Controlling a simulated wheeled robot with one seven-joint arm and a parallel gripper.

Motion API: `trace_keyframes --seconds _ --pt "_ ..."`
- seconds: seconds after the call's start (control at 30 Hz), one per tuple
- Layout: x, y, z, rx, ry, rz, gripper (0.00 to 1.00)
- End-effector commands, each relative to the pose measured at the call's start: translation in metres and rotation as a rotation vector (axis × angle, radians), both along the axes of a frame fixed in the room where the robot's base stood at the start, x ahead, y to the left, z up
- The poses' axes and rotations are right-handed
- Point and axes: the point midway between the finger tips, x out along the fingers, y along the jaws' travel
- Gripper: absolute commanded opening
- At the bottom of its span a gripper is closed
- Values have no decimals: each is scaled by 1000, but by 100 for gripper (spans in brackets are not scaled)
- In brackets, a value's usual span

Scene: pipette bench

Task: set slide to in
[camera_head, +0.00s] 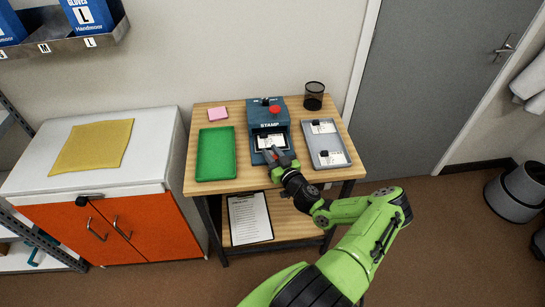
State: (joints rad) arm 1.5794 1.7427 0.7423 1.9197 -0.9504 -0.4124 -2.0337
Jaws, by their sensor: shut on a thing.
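The blue stamp machine (265,112) stands at the back middle of the wooden table, with a red button on its top. Its slide (259,152) sticks out at the front, below the word STAMP. A white card with a black knob (268,141) lies on the slide. My gripper (274,156) is at the slide's front edge, shut on its front part. The fingers hide the exact grip point.
An empty green tray (216,174) lies left of the machine. A grey tray (327,143) with two white cards lies right. A black mesh cup (314,96) and pink notes (219,113) stand behind. A clipboard (249,218) is on the lower shelf.

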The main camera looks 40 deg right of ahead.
Motion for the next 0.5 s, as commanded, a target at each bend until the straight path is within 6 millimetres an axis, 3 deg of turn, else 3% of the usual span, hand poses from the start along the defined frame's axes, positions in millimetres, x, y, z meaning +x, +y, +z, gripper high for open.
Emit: trace_keyframes --seconds 0.07,0.1,0.2,0.5 --pt "0 -1 0 0 1 -2 0" --pt "0 -1 0 0 1 -2 32" --pt "0 0 0 0 1 -2 47" --pt "-2 0 0 0 1 0 49"
